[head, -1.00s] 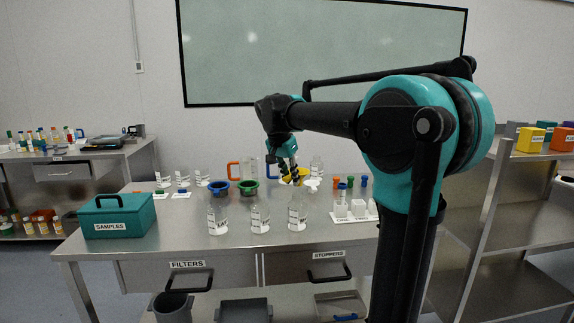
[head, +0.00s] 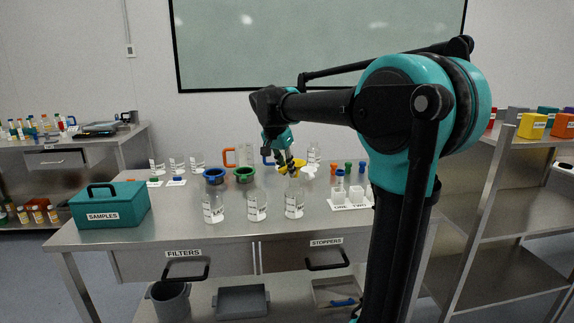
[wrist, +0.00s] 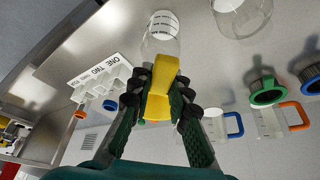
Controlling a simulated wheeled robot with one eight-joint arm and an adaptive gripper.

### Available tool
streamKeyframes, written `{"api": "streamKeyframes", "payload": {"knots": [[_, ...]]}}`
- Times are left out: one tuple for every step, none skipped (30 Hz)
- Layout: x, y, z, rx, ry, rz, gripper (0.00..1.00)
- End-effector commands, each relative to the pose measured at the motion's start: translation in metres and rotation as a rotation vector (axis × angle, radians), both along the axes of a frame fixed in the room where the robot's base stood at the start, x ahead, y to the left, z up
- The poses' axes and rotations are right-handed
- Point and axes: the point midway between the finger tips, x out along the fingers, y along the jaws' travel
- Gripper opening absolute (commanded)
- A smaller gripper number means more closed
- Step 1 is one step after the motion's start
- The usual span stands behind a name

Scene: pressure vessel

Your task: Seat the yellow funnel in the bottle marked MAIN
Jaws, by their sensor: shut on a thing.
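My gripper (head: 290,165) is shut on the yellow funnel (head: 293,168), and both show close up in the wrist view, with the funnel (wrist: 160,75) between the fingers. The bottle labels are too small to read surely, so I cannot tell which is MAIN.
A teal SAMPLES box (head: 112,204) stands at the left of the bench. Handled mugs (head: 245,155) and small labelled bottles (head: 177,165) stand behind. The bench front between box and bottles is clear.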

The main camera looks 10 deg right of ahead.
Motion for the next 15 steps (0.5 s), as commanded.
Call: {"api": "streamKeyframes", "payload": {"knots": [[0.000, 0.000, -0.003, 0.000, 0.000, 0.000, 0.00], [0.000, 0.000, -0.004, 0.000, 0.000, 0.000, 0.00], [0.000, 0.000, -0.006, 0.000, 0.000, 0.000, 0.00], [0.000, 0.000, -0.008, 0.000, 0.000, 0.000, 0.00], [0.000, 0.000, -0.010, 0.000, 0.000, 0.000, 0.00], [0.000, 0.000, -0.012, 0.000, 0.000, 0.000, 0.00], [0.000, 0.000, -0.014, 0.000, 0.000, 0.000, 0.00], [0.000, 0.000, -0.015, 0.000, 0.000, 0.000, 0.00], [0.000, 0.000, -0.017, 0.000, 0.000, 0.000, 0.00], [0.000, 0.000, -0.019, 0.000, 0.000, 0.000, 0.00], [0.000, 0.000, -0.020, 0.000, 0.000, 0.000, 0.00], [0.000, 0.000, -0.023, 0.000, 0.000, 0.000, 0.00], [0.000, 0.000, -0.025, 0.000, 0.000, 0.000, 0.00], [0.000, 0.000, -0.026, 0.000, 0.000, 0.000, 0.00], [0.000, 0.000, -0.028, 0.000, 0.000, 0.000, 0.00]]}}
